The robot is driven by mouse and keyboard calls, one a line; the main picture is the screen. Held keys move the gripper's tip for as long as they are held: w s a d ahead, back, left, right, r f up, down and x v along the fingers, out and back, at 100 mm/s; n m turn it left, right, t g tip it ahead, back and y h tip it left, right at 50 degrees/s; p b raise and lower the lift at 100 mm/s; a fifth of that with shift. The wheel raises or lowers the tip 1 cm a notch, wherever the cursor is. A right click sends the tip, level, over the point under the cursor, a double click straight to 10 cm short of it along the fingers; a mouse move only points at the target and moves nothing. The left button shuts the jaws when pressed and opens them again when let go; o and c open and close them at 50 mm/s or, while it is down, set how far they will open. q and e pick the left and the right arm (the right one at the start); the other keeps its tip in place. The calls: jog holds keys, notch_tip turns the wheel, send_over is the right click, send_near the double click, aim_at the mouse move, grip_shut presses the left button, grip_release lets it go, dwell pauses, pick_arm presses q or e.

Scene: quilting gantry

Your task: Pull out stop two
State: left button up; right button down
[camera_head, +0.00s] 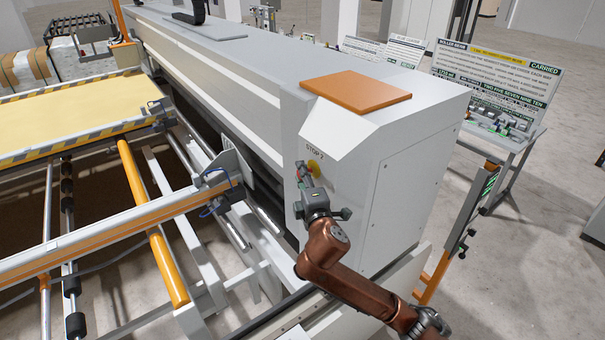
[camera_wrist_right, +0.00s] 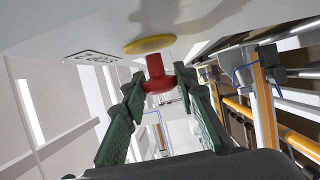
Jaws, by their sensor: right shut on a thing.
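Stop two is a red mushroom button on a yellow round plate, set in the white end face of the long machine cabinet. In the head view its yellow plate (camera_head: 313,167) shows beside the "STOP 2" label (camera_head: 315,148), and my right gripper (camera_head: 305,180) covers much of the red part. In the right wrist view the red button (camera_wrist_right: 158,76) stands out from the yellow plate (camera_wrist_right: 149,44), between the green fingers of my right gripper (camera_wrist_right: 159,92). The right gripper is shut on the red button. My left gripper is not in view.
An orange pad (camera_head: 356,90) lies on top of the cabinet. Left of it are gantry rails and an orange-striped beam (camera_head: 110,232). Sign boards (camera_head: 495,82) and an orange post with green marks (camera_head: 470,220) stand to the right. Open floor lies beyond.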

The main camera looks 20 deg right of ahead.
jog(key=c, duration=1.9)
grip_release()
jog(key=shift+a+f, duration=0.1)
jog(key=shift+a, duration=0.1)
jog(key=shift+c, duration=0.2)
jog(key=o, duration=0.3)
jog(key=shift+a, duration=0.1)
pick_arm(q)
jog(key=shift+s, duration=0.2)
pick_arm(e)
jog(key=shift+o, duration=0.5)
jog(key=shift+d, duration=0.2)
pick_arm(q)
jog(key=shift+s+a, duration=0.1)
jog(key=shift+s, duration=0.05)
pick_arm(e)
jog(key=shift+s, duration=0.1)
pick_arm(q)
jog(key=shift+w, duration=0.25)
pick_arm(e)
jog(key=s, duration=1.1)
jog(key=shift+s+a, duration=0.3)
jog(key=shift+s, duration=0.1)
